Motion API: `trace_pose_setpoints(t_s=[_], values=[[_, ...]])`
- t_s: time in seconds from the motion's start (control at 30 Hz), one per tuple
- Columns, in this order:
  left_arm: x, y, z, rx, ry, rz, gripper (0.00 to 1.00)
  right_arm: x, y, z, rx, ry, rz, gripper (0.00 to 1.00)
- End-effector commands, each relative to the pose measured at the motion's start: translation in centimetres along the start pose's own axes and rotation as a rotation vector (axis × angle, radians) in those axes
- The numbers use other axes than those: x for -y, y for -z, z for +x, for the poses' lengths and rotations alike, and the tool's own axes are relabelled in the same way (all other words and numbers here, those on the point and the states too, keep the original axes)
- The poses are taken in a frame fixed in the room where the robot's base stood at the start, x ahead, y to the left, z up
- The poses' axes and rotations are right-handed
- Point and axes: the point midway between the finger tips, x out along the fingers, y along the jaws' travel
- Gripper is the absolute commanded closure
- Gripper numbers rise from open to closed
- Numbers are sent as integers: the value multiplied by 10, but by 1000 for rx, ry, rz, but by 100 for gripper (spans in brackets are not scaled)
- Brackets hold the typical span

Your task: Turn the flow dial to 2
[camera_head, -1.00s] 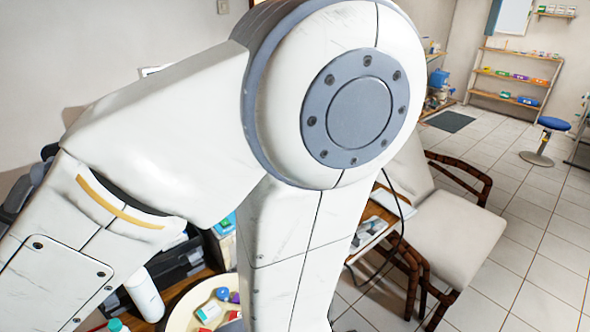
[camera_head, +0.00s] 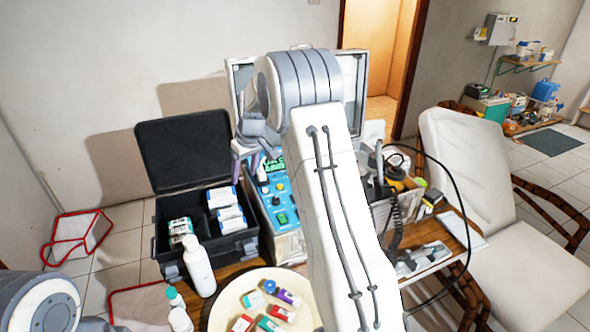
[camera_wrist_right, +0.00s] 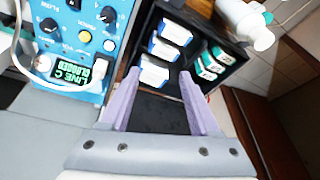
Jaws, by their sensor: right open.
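The blue control panel (camera_head: 290,207) stands on the table behind my right arm, with a lit green display, a yellow knob and dark knobs. In the right wrist view the panel (camera_wrist_right: 68,10) is at upper left, with two black dials, one at left (camera_wrist_right: 48,25) and one at right (camera_wrist_right: 107,15). I cannot tell which is the flow dial. The display (camera_wrist_right: 72,74) seems to read LINE C CLOGGED. My right gripper (camera_head: 257,165) is at the panel's upper left; its lilac fingers are open and empty in the wrist view (camera_wrist_right: 158,85), right of the dials. My left gripper is out of view.
An open black case (camera_head: 235,245) with boxed packs stands left of the panel. A white bottle (camera_head: 198,266) and a round tray (camera_head: 222,312) of small items are in front. A black cable and cluttered box (camera_head: 405,205) are on the right.

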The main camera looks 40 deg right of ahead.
Motion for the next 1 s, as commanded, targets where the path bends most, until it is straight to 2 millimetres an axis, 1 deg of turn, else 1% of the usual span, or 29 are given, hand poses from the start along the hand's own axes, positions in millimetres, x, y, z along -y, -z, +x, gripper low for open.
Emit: trace_pose_setpoints(t_s=[0.03,0.07,0.1,0.2,0.3,0.4,0.47,0.57,0.8,0.9,1.0], values=[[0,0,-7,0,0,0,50,-59,-1,8,-15,-30,52,37],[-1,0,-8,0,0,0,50,-85,-2,12,-26,-45,69,37],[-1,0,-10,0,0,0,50,-117,-7,16,-38,-64,90,37],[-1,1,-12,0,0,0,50,-176,-21,23,-60,-101,126,37],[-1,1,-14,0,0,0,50,-208,-32,26,-71,-124,144,37],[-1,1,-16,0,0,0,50,-221,-36,31,-75,-133,150,37],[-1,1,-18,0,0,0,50,-223,-36,36,-75,-133,151,37],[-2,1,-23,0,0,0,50,-224,-35,51,-73,-131,151,37],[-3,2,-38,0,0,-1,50,-230,-31,96,-74,-132,151,37],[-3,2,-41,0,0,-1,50,-231,-30,111,-74,-132,150,37],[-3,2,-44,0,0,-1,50,-233,-29,121,-75,-133,150,37]])
